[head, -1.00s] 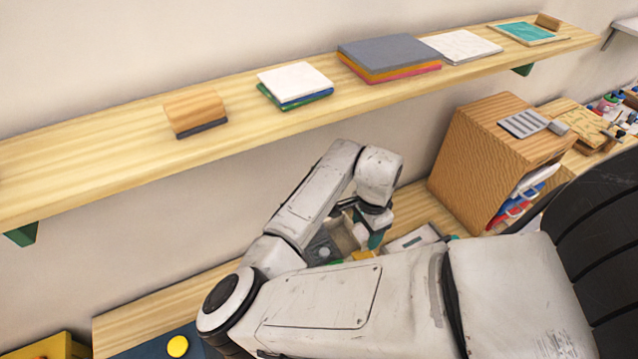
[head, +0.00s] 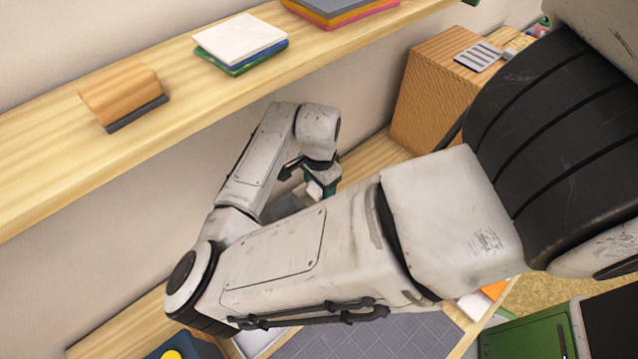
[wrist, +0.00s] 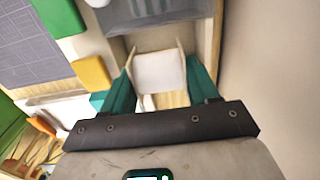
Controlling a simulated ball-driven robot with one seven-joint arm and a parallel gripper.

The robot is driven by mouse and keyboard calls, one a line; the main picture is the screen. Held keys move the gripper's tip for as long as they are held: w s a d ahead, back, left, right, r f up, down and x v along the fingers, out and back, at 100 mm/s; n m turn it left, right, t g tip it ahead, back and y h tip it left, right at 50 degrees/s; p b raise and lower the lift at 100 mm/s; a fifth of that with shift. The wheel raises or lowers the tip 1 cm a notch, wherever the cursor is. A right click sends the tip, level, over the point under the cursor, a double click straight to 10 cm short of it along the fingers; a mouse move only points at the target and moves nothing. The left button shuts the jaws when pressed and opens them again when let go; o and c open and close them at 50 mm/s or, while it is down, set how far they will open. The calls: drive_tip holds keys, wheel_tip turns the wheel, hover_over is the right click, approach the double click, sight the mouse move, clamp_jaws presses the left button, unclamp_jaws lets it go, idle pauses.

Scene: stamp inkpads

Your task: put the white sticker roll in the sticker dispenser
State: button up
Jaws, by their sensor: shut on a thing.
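My gripper (wrist: 157,62) has teal fingers and is shut on a white block-like thing (wrist: 160,75), which I take to be the white sticker roll. It sits between the fingertips in the wrist view. In the head view the gripper (head: 321,184) is partly hidden behind my arm, with a small white patch of the held thing (head: 313,190) beside a teal finger. A grey open-topped tray or holder (wrist: 202,40) with a dark part inside lies just beyond the fingertips. I cannot tell whether it is the sticker dispenser.
A yellow block (wrist: 92,73) and a green block (wrist: 60,17) lie left of the gripper, near a grey grid mat (wrist: 25,45). A wall shelf (head: 40,175) runs above my arm. A wooden cabinet (head: 430,95) stands to the right. My arm hides much of the desk.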

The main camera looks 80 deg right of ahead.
drive_tip(key=shift+f+b, duration=2.1)
drive_tip(key=shift+f, duration=1.2)
drive_tip(key=o, duration=1.1)
drive_tip(key=shift+o, duration=0.2)
drive_tip(key=shift+r, duration=0.1)
drive_tip(key=shift+r+p, duration=3.8)
drive_tip(key=shift+r, duration=0.65)
